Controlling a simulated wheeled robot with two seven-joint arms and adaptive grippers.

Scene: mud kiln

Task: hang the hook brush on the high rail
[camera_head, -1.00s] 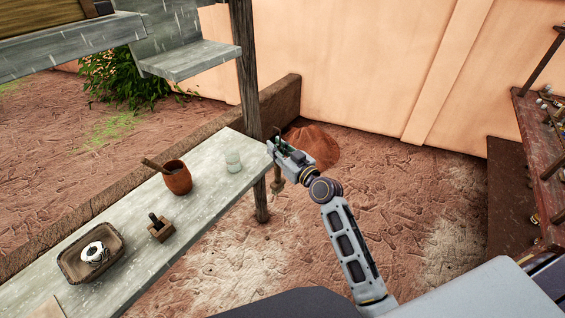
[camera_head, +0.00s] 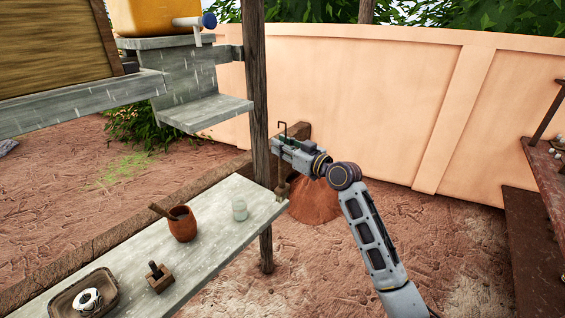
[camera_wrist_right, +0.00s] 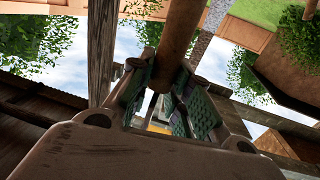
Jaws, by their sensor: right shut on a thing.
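My right gripper (camera_head: 282,147) is shut on the hook brush (camera_head: 283,187), just right of the wooden post in the head view. A thin dark hook rises above the jaws, and the brown lower part of the brush hangs below them. In the right wrist view the brown handle (camera_wrist_right: 182,28) runs between the green-padded fingers (camera_wrist_right: 168,98). The brush is off the table surface. I cannot make out the high rail for certain in either view. My left gripper is not in view.
A wooden post (camera_head: 256,90) stands close left of the gripper, by a grey shelf (camera_head: 205,112).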

